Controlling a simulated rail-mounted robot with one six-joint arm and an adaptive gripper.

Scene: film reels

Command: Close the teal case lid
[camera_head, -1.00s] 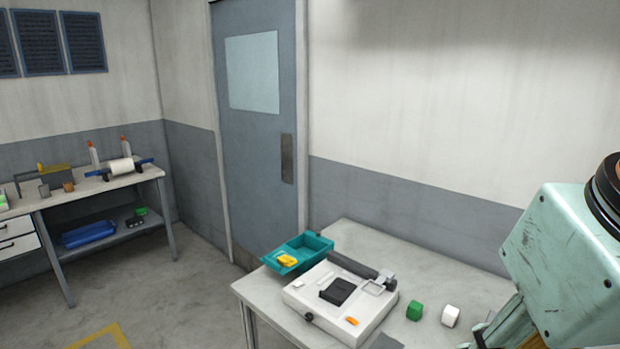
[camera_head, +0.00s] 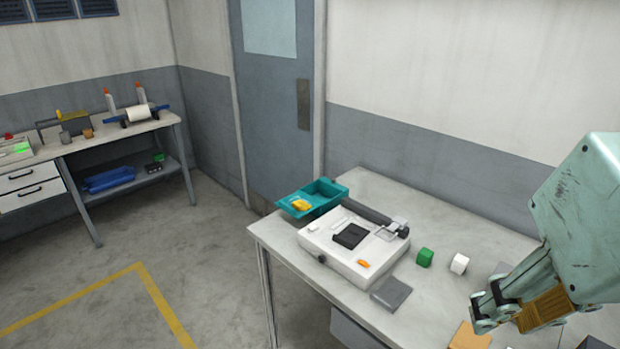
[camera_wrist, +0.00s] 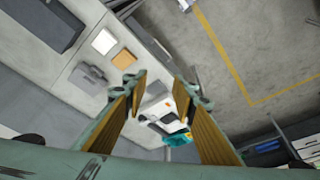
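The teal case (camera_head: 326,190) stands open at the far left corner of the table, with a yellow item (camera_head: 301,204) in its front part. I cannot tell which half is the lid. Part of the case also shows small in the wrist view (camera_wrist: 178,138), between and beyond my fingers. My gripper (camera_head: 493,308) is at the right of the head view, well to the right of the case and apart from it. In the wrist view my gripper (camera_wrist: 160,88) has its two fingers spread, with nothing between them.
A white device (camera_head: 345,262) with a dark arm stands beside the case, on its near right side. A bench (camera_head: 105,143) stands at the left.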

